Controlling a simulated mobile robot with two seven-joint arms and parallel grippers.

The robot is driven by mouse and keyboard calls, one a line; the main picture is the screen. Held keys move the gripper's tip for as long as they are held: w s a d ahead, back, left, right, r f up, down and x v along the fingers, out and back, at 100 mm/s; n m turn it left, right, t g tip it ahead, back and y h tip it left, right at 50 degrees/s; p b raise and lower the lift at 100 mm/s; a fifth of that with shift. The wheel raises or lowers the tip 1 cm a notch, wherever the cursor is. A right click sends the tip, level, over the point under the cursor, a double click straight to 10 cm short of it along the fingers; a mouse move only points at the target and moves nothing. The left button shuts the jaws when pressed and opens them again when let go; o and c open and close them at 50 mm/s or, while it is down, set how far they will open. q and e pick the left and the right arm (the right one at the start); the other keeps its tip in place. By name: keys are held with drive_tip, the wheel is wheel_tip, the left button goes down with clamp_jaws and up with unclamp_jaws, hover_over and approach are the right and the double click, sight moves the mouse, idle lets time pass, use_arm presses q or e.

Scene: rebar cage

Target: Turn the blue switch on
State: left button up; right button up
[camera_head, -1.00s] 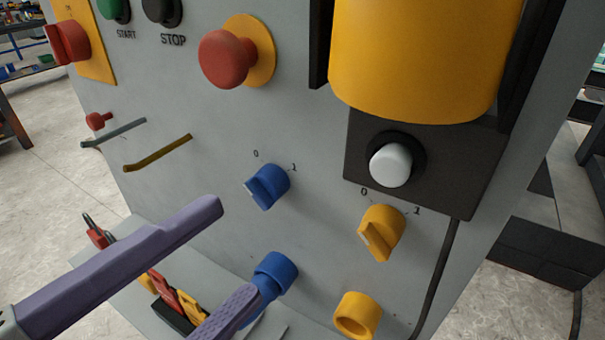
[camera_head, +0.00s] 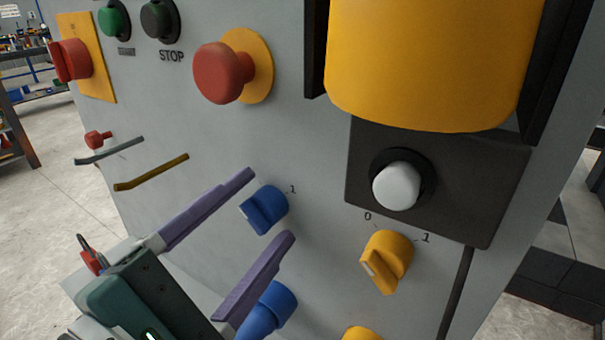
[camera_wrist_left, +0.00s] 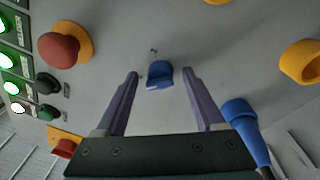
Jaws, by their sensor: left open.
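The blue switch (camera_head: 264,209) is a rotary knob on the grey panel, with a "1" mark at its upper right. Its lighter-edged grip points to the lower left, away from the 1. The 0 mark is hidden behind a finger in the head view. My left gripper (camera_head: 272,206) is open, its two purple fingers on either side of the knob. In the left wrist view the knob (camera_wrist_left: 159,77) sits centred between the fingertips (camera_wrist_left: 160,80), with gaps on both sides. I cannot tell how near the tips are to the panel. My right gripper is not in view.
A blue plug (camera_head: 268,312) sits below the knob, close to the lower finger. A yellow switch (camera_head: 387,260) and white button (camera_head: 397,186) are at the right. A red mushroom button (camera_head: 223,73) is above. Two thin levers, one yellow (camera_head: 152,172), stick out at the left.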

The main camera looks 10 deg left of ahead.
use_arm(q)
clamp_jaws()
idle(0.6)
